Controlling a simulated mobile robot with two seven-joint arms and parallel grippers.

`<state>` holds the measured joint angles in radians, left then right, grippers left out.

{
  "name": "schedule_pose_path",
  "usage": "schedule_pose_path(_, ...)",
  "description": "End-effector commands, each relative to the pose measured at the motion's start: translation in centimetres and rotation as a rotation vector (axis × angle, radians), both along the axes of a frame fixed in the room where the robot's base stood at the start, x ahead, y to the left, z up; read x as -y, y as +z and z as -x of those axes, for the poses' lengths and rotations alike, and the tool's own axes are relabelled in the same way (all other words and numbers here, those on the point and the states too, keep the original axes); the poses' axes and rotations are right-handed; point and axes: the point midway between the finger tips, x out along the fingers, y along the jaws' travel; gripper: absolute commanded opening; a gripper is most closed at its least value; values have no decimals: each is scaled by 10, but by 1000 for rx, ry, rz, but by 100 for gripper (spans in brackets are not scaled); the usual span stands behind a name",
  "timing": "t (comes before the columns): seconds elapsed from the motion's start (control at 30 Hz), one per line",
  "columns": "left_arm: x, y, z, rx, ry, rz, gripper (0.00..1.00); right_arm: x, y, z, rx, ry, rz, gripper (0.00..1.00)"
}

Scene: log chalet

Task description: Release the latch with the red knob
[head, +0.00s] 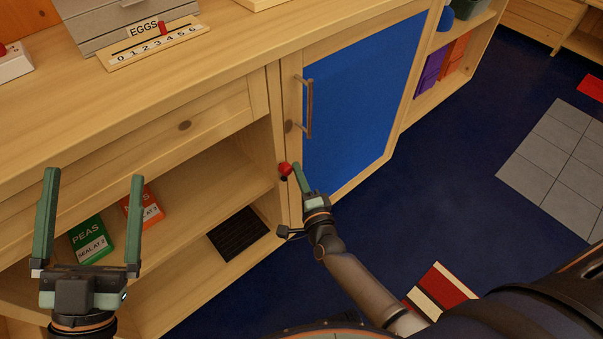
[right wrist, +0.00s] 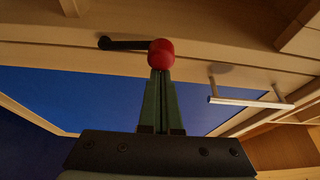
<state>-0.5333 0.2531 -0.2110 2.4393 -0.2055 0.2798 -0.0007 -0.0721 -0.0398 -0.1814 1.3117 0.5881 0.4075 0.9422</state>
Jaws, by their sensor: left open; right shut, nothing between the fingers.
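The red knob (head: 285,169) sits on the edge of the cabinet frame, beside the blue door (head: 362,95). In the right wrist view the red knob (right wrist: 161,53) is on the end of a dark latch lever (right wrist: 122,44) that reaches left. My right gripper (head: 300,172) is shut with nothing between its fingers. Its tips are at the knob and appear to touch it; the exact contact is hard to tell. The door looks closed, with a bar handle (head: 309,108). My left gripper (head: 90,215) is open and empty in front of the shelves at the left.
A black grate (head: 238,234) lies lower. An EGGS slider board (head: 153,43) stands on the countertop. Open blue floor (head: 440,190) lies right of the cabinet.

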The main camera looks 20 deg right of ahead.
Motion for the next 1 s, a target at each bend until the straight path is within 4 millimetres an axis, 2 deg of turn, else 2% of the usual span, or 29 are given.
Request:
schedule_pose_path(0.13, 2, 17, 12, 92, -18, -2, 100, -2, -1, 1, 23, 0, 65, 0)
schedule_pose_path(0.33, 4, 30, 22, 156, -31, -3, 100, -3, 0, 1, 40, -1, 110, 0)
schedule_pose_path(1.0, 4, 33, 25, 176, -35, -3, 100, -3, 0, 1, 45, -1, 122, 0)
